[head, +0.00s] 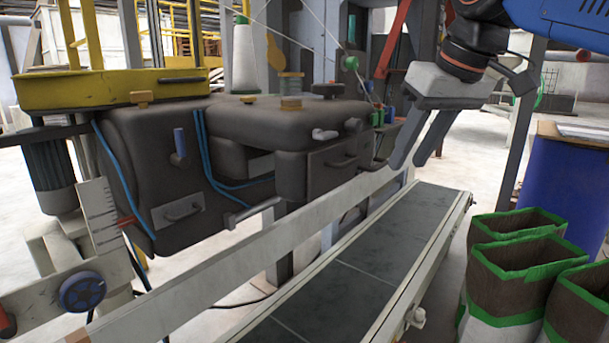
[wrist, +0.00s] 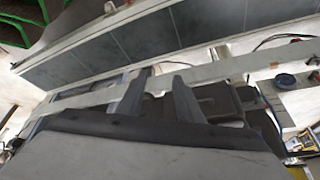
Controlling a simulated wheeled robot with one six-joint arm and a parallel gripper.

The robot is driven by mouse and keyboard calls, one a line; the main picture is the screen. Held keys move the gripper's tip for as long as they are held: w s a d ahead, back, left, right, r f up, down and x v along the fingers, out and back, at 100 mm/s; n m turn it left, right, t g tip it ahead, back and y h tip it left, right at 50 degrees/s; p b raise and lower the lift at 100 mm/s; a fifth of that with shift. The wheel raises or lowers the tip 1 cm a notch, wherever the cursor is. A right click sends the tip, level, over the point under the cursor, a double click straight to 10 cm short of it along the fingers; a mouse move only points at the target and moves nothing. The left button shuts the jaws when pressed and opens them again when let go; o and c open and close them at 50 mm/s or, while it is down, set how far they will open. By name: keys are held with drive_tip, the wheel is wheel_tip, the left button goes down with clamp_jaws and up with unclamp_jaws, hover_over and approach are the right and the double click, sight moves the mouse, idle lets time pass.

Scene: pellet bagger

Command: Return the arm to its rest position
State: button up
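My gripper (head: 408,162) hangs at the upper right of the head view, in front of the conveyor's far end. Its two grey fingers point down and are apart, with nothing seen between them. In the wrist view my gripper (wrist: 161,78) also shows two separate fingers. The blue and black links of my arm enter from the top right of the head view.
A dark sewing machine (head: 280,130) stands left of the conveyor belt (head: 372,262), behind a pale rail (head: 235,255). Open brown bags with green rims (head: 515,262) stand at the right. A blue drum (head: 560,185) is behind them.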

drive_tip(key=s+d+f+m, duration=0.1)
drive_tip(key=s+d+f, duration=0.2)
drive_tip(key=f, duration=0.8)
drive_tip(key=s+d+f+m+h, duration=0.1)
drive_tip(key=s+d+f, duration=0.3)
drive_tip(key=f, duration=0.7)
drive_tip(key=s+d+f+m+h, duration=0.1)
drive_tip(key=s+f, duration=0.4)
drive_tip(key=f, duration=0.6)
drive_tip(key=d+m, duration=0.1)
drive_tip(key=d, duration=0.1)
drive_tip(key=shift+s+d+f, duration=0.35)
drive_tip(key=shift+d+f, duration=0.05)
